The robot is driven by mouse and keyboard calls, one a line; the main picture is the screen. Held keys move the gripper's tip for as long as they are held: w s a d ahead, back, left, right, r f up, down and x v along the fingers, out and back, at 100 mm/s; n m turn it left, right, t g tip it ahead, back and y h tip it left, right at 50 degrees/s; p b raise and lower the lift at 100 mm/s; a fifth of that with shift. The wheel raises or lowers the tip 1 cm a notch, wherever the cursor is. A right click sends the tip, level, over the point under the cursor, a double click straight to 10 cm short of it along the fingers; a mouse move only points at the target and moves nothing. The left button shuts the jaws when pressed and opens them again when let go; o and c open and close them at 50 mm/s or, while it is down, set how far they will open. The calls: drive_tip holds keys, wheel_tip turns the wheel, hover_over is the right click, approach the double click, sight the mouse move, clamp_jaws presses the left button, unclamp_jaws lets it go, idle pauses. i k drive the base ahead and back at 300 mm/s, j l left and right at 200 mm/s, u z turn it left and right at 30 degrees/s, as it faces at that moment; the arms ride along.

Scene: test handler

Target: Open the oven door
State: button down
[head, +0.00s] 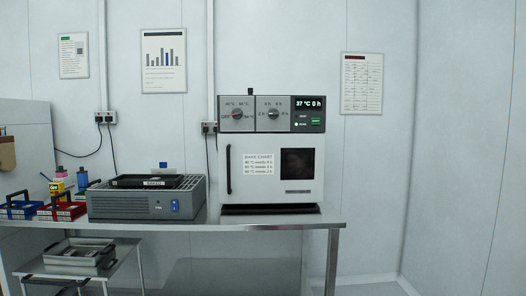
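The oven (271,150) stands at the right part of a metal bench in the head view. Its white oven door (265,195) looks shut, with a dark vertical handle (228,170) on its left side, a "BAKE CHART" label and a small dark window (297,163) at the right. Above the door is a grey control panel with two dials and a display reading 37 °C 0 h. My gripper is not in view.
A grey box unit (146,203) with a black tray (150,182) on top stands left of the oven. Blue and red trays (58,208) and bottles sit farther left. A lower cart (80,252) stands at front left. The floor at right is clear.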

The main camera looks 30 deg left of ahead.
sight(254, 168)
drive_tip(key=k+j+u, duration=0.15)
drive_tip(key=j, duration=0.85)
drive_tip(key=k+j+u, duration=0.2)
drive_tip(key=j, duration=0.8)
drive_tip(key=j+u, duration=0.15)
drive_tip(key=j, duration=0.85)
